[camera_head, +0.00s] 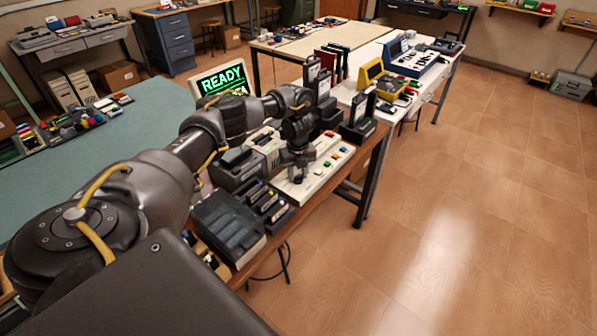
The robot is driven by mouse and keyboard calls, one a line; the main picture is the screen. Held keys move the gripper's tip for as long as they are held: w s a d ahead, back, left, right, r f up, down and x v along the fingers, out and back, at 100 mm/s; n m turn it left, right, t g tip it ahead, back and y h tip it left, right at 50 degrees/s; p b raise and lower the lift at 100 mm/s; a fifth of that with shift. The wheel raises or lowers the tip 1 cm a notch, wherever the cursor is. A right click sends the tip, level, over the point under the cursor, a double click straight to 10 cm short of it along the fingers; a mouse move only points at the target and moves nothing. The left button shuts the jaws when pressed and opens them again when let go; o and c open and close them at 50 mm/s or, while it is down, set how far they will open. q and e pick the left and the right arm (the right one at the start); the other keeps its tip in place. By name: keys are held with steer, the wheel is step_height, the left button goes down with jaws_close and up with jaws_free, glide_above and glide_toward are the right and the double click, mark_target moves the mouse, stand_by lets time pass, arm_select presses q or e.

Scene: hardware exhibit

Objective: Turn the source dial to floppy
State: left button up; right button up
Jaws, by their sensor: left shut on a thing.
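A beige control panel (318,183) with several coloured buttons lies on the wooden bench in the middle of the view. My left arm comes in from the left, and my left gripper (297,172) points down onto the panel's left part. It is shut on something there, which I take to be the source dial. The gripper hides the dial, so its pointer and any floppy label cannot be read. My right gripper is not in view.
Black cases (228,226) stand left of the panel. A monitor (223,82) showing green "READY" text stands behind my arm. Black devices (357,122) stand close to the panel's right. A yellow device (370,74) is farther back. The floor (450,230) at right is clear.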

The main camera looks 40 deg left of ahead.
mark_target(298, 175)
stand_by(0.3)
arm_select(q)
steer(key=o, duration=1)
step_height(298, 175, up, 11)
steer(key=shift+f+p, duration=0.1)
steer(key=shift+p, duration=0.8)
